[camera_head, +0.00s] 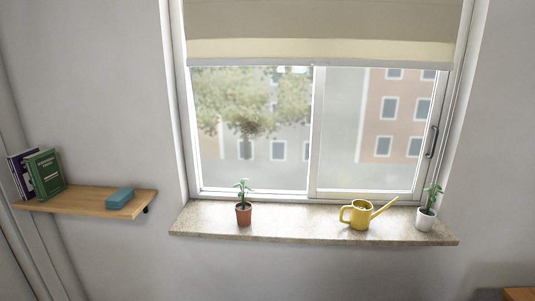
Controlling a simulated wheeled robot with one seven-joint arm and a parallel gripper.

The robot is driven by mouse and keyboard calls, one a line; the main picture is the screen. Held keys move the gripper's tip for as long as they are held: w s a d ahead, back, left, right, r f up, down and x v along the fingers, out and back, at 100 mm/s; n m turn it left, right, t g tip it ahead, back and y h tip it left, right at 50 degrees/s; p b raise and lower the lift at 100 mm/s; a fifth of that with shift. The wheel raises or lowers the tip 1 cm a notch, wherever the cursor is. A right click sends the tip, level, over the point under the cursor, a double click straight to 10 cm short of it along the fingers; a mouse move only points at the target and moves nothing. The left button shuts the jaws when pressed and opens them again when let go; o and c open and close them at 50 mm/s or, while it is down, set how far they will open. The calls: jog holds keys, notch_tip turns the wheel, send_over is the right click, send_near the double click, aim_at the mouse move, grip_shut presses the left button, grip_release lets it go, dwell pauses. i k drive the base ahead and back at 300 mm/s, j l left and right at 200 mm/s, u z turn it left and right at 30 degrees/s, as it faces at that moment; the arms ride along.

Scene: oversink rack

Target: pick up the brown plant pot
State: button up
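The brown plant pot (243,215) is a small reddish-brown pot with a green leafy plant (242,190) growing from it. It stands upright on the left part of the speckled windowsill (300,228), in front of the window. Nothing covers it in this view. My gripper is not in view.
A yellow watering can (359,215) and a white potted plant (425,220) stand on the sill's right part. A wooden wall shelf (80,202) at left holds books (44,174) and a teal box (119,198). The sill between pot and watering can is clear.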

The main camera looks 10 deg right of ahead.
aim_at(243, 209)
jog(key=i+j+u, duration=0.1)
jog(key=i+u, duration=0.6)
jog(key=i+l+u, duration=0.35)
jog(key=i, duration=0.15)
jog(key=j, duration=0.1)
